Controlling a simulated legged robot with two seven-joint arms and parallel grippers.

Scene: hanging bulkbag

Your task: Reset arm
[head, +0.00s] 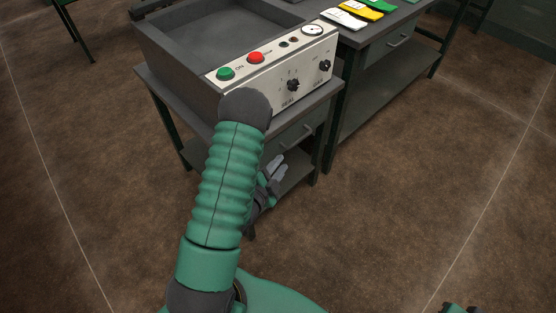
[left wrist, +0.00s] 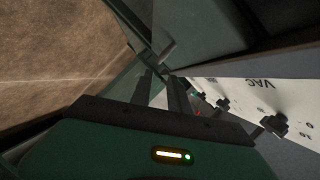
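My left arm rises from the bottom of the head view, bends at a dark elbow in front of the machine's panel, and drops behind itself. My left gripper (head: 273,173) hangs beside the drawer and lower shelf of the small table, partly hidden by my forearm. In the left wrist view its two grey fingers (left wrist: 161,92) are apart with nothing seen between them. The left gripper looks open and empty. My right gripper is not visible; only a small dark green part of me shows at the lower right edge.
A grey machine (head: 180,62) with a white control panel (head: 262,87), buttons and knobs stands on a dark table (head: 322,98). The panel also shows in the left wrist view (left wrist: 235,90). Another table (head: 385,75) holds coloured packets (head: 362,10). Brown floor is clear on both sides.

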